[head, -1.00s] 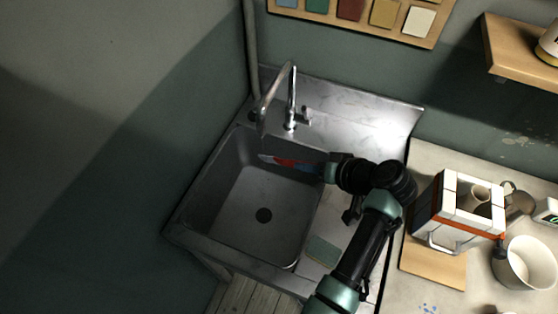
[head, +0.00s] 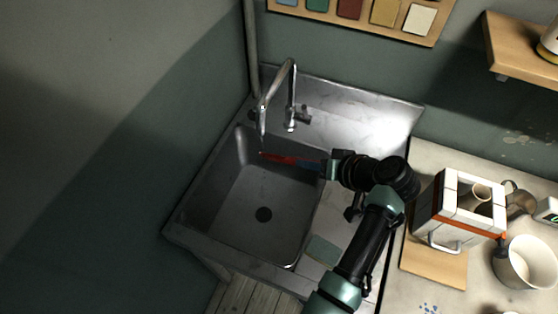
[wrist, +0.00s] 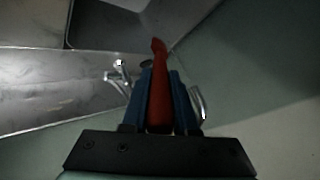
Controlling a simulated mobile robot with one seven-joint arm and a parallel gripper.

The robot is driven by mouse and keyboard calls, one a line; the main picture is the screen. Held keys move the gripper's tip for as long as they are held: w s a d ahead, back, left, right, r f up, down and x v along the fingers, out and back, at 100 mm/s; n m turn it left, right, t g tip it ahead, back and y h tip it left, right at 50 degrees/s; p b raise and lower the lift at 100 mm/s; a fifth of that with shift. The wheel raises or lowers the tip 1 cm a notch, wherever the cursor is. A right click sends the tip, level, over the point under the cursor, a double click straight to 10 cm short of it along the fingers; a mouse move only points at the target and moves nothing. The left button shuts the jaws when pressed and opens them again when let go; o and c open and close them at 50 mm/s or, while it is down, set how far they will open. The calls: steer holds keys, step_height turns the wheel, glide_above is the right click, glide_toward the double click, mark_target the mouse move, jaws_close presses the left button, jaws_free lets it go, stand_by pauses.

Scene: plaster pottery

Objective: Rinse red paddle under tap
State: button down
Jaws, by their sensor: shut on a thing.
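The red paddle (head: 280,158) is held out over the back part of the sink basin, roughly level, its tip below and close to the tap's spout. My gripper (head: 318,167) is shut on it from the right. In the wrist view the red paddle (wrist: 158,95) runs between the two blue fingers of my gripper (wrist: 159,78). The chrome tap (head: 291,95) stands at the back of the sink, its curved spout reaching over the basin. I cannot make out running water. The tap's spout (wrist: 198,102) shows beside the fingers in the wrist view.
The grey steel sink (head: 215,205) has a drain in its floor and looks empty. A greenish pad (head: 322,250) lies on its right ledge. On the counter at right stand a tiled caddy (head: 448,200) and a white bowl (head: 528,262). A wall is close on the left.

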steer(key=s+d+p, duration=0.1)
steer(key=s+d, duration=0.4)
steer(key=d, duration=0.1)
steer(key=shift+s+p, duration=0.25)
steer(key=shift+p, duration=0.05)
stand_by(0.3)
stand_by(1.1)
steer(key=p+v, duration=0.3)
steer(key=v, duration=0.3)
steer(key=shift+s+d+p, duration=0.15)
steer(key=shift+d+p, duration=0.05)
steer(key=shift+p, duration=0.15)
stand_by(1.1)
